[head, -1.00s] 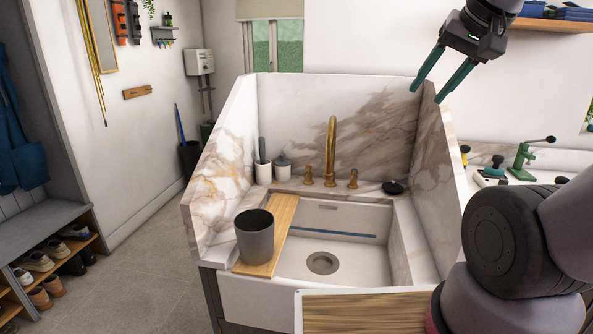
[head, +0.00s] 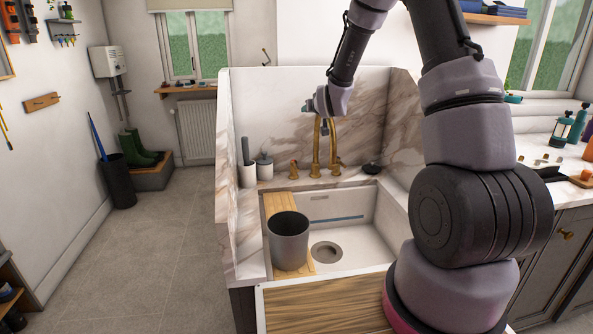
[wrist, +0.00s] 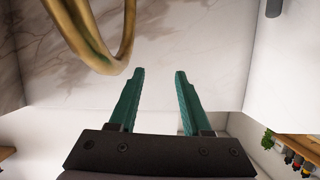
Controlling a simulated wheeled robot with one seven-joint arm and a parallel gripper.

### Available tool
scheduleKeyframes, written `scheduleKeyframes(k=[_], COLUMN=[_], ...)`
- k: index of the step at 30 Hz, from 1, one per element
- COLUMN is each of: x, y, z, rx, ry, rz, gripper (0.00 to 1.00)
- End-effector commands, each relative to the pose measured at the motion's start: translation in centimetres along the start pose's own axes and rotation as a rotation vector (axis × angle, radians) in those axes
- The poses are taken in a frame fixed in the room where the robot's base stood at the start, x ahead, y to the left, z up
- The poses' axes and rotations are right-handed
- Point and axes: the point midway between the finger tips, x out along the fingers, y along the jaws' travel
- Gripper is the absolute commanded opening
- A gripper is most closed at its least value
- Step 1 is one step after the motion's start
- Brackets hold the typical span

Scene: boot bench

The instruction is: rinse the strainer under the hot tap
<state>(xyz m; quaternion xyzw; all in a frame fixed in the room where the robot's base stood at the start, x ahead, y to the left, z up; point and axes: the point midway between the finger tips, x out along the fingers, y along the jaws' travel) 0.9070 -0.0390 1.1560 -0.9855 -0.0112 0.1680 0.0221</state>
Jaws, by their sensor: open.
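A brass tap (head: 317,155) with a tall curved spout stands behind the white sink (head: 352,225). It has a left handle (head: 293,170) with a reddish mark and a right handle (head: 336,170). My gripper is high by the spout in the head view, its fingers mostly hidden there. In the wrist view my gripper (wrist: 159,72) is open and empty, with the curved spout (wrist: 105,55) close by on the left. A small dark round piece (head: 371,168) lies on the right back ledge; I cannot tell whether it is the strainer. The sink drain (head: 326,251) shows in the basin.
A grey cylindrical pot (head: 288,242) stands on a wooden board (head: 282,203) across the sink's left side. A brush holder (head: 247,174) and a lidded jar (head: 265,168) stand at the back left. Marble walls (head: 225,180) enclose the sink. The basin's right part is clear.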

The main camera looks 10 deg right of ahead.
Motion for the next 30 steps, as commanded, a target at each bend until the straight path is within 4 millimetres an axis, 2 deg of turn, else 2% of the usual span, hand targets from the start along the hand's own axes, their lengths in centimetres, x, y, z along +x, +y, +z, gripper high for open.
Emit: scheduleKeyframes(k=[1,3,5,9,15,18,21,23,26,30], x=[1.9,3.9,5.3,7.8,9.0,8.9,8.8,8.9,9.6,11.6], y=[-0.1,-0.3,-0.5,-0.9,-1.8,-2.1,-2.3,-2.4,-2.5,-2.5], z=[2.5,4.8,6.8,12.6,20.6,23.1,24.5,24.8,24.7,23.9], rx=[-0.015,-0.039,-0.060,-0.110,-0.188,-0.215,-0.232,-0.239,-0.242,-0.242], ry=[0.018,0.062,0.097,0.177,0.276,0.308,0.326,0.334,0.339,0.340], rz=[0.001,0.002,0.003,0.012,0.025,0.029,0.031,0.032,0.032,0.031], gripper=[0.48,0.48,0.48,0.48,0.48,0.48,0.48,0.48,0.48,0.48])
